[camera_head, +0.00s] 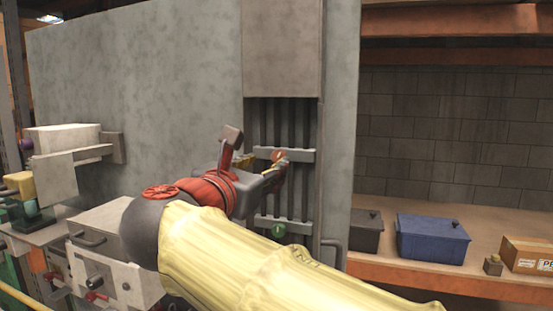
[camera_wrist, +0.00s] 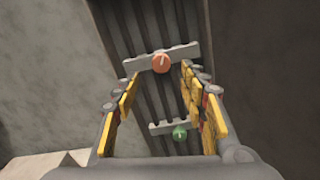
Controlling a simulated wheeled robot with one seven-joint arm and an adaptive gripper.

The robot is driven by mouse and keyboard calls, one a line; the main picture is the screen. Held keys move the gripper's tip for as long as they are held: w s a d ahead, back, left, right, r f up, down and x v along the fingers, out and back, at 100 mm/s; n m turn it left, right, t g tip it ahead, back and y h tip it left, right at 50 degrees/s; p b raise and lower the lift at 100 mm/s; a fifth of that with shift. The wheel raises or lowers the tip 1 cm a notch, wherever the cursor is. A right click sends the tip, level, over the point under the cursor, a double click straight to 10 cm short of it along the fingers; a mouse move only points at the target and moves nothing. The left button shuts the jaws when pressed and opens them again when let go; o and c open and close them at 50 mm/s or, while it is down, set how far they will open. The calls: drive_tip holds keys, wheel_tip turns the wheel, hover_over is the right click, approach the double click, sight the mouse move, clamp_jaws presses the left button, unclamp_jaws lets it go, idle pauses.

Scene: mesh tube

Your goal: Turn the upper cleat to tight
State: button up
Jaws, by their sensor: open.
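The upper cleat is a grey notched bar (camera_head: 300,154) across vertical dark tubes, with an orange round knob (camera_head: 278,156) that has a pale mark. In the wrist view the orange knob (camera_wrist: 160,63) sits on its bar (camera_wrist: 184,55), between and beyond my fingers. A lower bar (camera_head: 262,222) carries a green knob (camera_head: 278,230); the green knob also shows in the wrist view (camera_wrist: 180,134). My gripper (camera_wrist: 160,98) is open and empty, its yellow-padded fingers apart. In the head view my gripper (camera_head: 272,165) is by the upper knob, partly hidden by my arm.
A grey panel (camera_head: 150,80) stands left of the tube recess, and a cover (camera_head: 283,50) hangs above. On the right shelf are a blue bin (camera_head: 432,240), a dark bin (camera_head: 366,232) and a cardboard box (camera_head: 525,254). A handle (camera_head: 334,250) stands right of the lower bar.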

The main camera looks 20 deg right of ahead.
sight(278, 158)
drive_tip(key=p+x, duration=0.1)
drive_tip(key=x, duration=0.6)
drive_tip(key=shift+d, duration=0.15)
drive_tip(key=shift+c, duration=0.3)
clamp_jaws()
idle(0.4)
